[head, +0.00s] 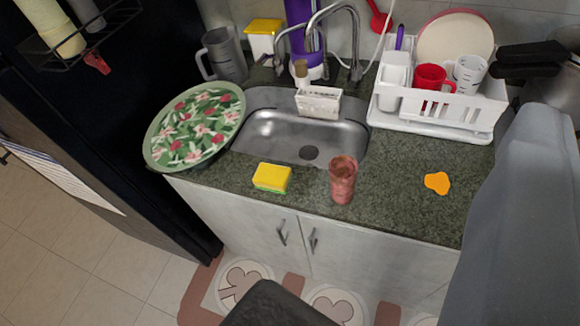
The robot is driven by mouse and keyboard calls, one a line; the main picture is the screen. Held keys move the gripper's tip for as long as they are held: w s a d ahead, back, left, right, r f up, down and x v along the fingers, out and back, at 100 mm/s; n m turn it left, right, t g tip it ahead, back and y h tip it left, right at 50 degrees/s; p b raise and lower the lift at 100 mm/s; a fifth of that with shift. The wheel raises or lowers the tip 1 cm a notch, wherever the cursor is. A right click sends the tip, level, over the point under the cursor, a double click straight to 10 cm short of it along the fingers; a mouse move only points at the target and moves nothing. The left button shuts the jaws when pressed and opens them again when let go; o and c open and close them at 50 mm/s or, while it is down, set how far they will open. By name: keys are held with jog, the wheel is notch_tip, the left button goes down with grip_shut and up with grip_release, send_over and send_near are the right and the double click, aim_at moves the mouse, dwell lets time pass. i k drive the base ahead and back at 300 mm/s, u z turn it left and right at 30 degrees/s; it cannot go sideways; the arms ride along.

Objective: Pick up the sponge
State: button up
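The sponge (272,177) is a yellow block with a green underside. It lies flat on the dark speckled countertop (395,205), near the front edge and just in front of the sink. It is in full view, with nothing on it. No gripper fingers show in the head view, so I cannot see whether my gripper is open or shut. A large grey-blue shape fills the right side, and a dark shape cuts into the bottom edge; I cannot tell what either is.
A reddish cup (342,181) stands right of the sponge, with an orange patch (437,183) farther right. The metal sink (275,135) is behind. A floral round tray (195,125) lies at left. A white dish rack (440,112) stands at back right. Counter around the sponge is clear.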

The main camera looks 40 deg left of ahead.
aim_at(269, 176)
jog(key=u, duration=0.45)
jog(key=k, duration=1.05)
jog(key=z, duration=0.1)
jog(key=i, duration=1.6)
jog(key=u, duration=0.75)
